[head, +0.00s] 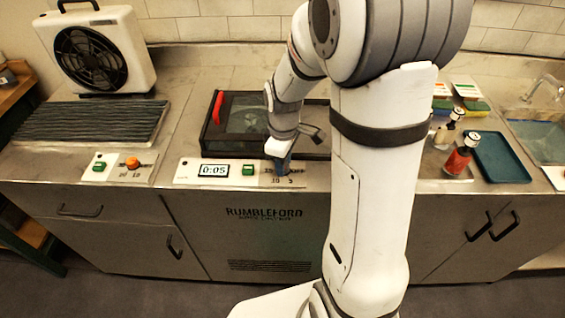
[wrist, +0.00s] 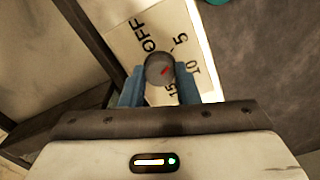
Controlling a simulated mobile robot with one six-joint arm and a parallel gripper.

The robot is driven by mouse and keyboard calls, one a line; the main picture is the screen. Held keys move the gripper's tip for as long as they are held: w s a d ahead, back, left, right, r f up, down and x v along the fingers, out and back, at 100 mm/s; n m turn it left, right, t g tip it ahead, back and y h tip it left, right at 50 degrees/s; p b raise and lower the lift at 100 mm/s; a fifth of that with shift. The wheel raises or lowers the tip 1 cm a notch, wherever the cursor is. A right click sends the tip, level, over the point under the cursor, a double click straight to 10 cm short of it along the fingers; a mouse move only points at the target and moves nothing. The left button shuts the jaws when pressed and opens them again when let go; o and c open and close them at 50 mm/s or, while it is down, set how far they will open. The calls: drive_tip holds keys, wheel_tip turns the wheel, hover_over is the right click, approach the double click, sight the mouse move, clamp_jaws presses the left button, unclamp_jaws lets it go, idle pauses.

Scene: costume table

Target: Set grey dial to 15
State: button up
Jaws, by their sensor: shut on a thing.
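In the head view my gripper (head: 281,163) points down at the panel and hides the dial. The display (head: 213,170) beside it reads 0:05.
A green button (head: 249,170) sits between display and dial. A dark-lidded unit with a red handle (head: 217,107) stands behind. At left are another panel with an orange knob (head: 132,163) and a fan (head: 92,55). Bottles (head: 459,160) and a blue tray (head: 502,158) stand at right.

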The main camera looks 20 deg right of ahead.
drive_tip(key=m+b, duration=0.1)
drive_tip(key=m, duration=0.4)
drive_tip(key=shift+w+m, duration=0.15)
drive_tip(key=shift+m, duration=0.15)
drive_tip(key=m+b, duration=0.1)
drive_tip(key=m, duration=0.5)
drive_tip(key=shift+r, duration=0.1)
drive_tip(key=m, duration=0.5)
drive_tip(key=shift+m+b, duration=0.3)
drive_tip(key=m, duration=0.5)
drive_tip(key=shift+m, duration=0.3)
drive_tip(key=o, duration=1)
drive_tip(key=shift+c, duration=0.2)
